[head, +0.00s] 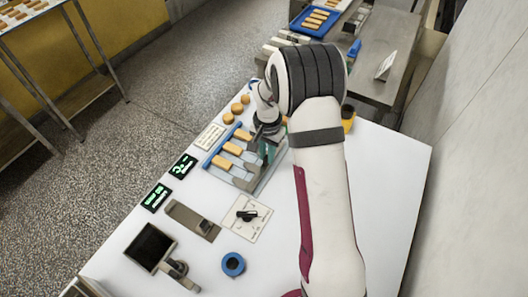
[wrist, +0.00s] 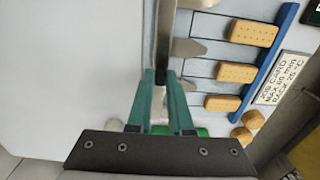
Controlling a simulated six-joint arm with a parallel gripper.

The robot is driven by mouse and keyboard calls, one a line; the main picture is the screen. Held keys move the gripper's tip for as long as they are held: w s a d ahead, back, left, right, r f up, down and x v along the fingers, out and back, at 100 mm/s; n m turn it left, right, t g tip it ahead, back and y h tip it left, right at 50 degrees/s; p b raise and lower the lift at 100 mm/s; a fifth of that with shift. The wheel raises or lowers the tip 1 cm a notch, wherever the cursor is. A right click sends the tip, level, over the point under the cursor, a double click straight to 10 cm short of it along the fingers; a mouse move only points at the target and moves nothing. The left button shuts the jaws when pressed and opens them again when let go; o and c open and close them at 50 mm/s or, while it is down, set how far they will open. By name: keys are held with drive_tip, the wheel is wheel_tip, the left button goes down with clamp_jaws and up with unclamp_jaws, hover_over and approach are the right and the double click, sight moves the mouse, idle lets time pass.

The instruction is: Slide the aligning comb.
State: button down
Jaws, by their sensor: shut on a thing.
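The aligning comb (wrist: 163,38) is a grey metal bar with short plates that jut toward the lanes. It also shows in the head view (head: 250,183), partly hidden by my gripper. My gripper (wrist: 161,78) has green fingers shut on the comb's bar; in the head view the gripper (head: 267,152) is at the comb's far part.
A placard (head: 209,137) and round biscuits (head: 237,108) lie beyond the rail. Two green displays (head: 183,166), a knob panel (head: 247,216), a screen (head: 150,247) and a blue ring (head: 232,263) are nearer. The white table (head: 400,165) is clear at right.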

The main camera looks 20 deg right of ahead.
drive_tip(key=c, duration=0.8)
unclamp_jaws()
drive_tip(key=shift+s+d, duration=0.15)
drive_tip(key=shift+c, duration=0.2)
wheel_tip(320, 180, up, 16)
drive_tip(key=shift+f, duration=0.15)
drive_tip(key=s+a+r+n+y, duration=0.1)
drive_tip(key=s+a+r, duration=0.15)
drive_tip(key=s, duration=0.55)
drive_tip(key=s+a+r+n, duration=0.1)
drive_tip(key=s+a+r, duration=0.15)
drive_tip(key=s, duration=0.45)
drive_tip(key=s+a+f, duration=0.1)
drive_tip(key=s, duration=0.6)
drive_tip(key=s+a+f+n, duration=0.1)
drive_tip(key=s, duration=0.7)
drive_tip(key=shift+a+f+y, duration=0.25)
drive_tip(key=shift+y, duration=0.15)
